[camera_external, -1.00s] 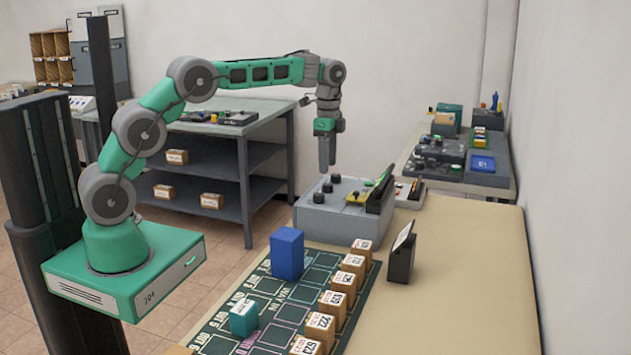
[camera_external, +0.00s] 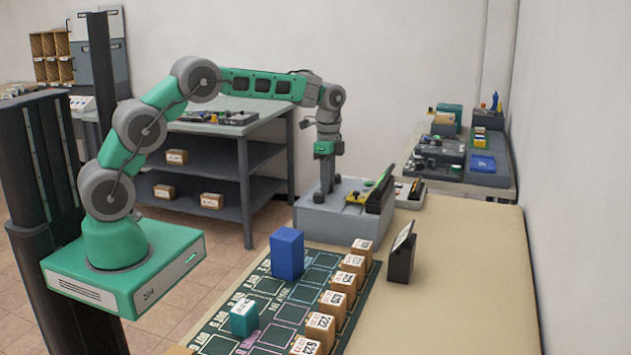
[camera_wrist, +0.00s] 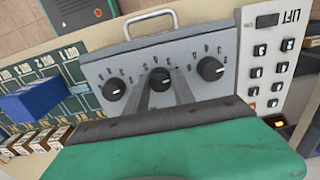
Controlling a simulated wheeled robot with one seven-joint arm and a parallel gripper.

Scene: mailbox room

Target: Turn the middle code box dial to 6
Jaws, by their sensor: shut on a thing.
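The grey code box (camera_external: 345,222) stands at the far end of the table, with three black dials on its sloped top. In the wrist view the box face (camera_wrist: 215,100) shows the dials in a row with small digits around them, too blurred to read surely. The middle dial (camera_wrist: 159,78) sits between the fingers of my gripper (camera_wrist: 161,90), which is shut on it. In the outside view my gripper (camera_external: 327,183) points straight down onto the box and hides the middle dial. The outer dials (camera_wrist: 115,89) and (camera_wrist: 210,68) are free on either side.
A metal handle (camera_wrist: 150,20) rises at the box edge. A LIFT button panel (camera_wrist: 270,65) lies beside the box. A blue block (camera_external: 287,253), a teal block (camera_external: 244,317) and several numbered cartons stand on the green mat. The table's right side is mostly clear.

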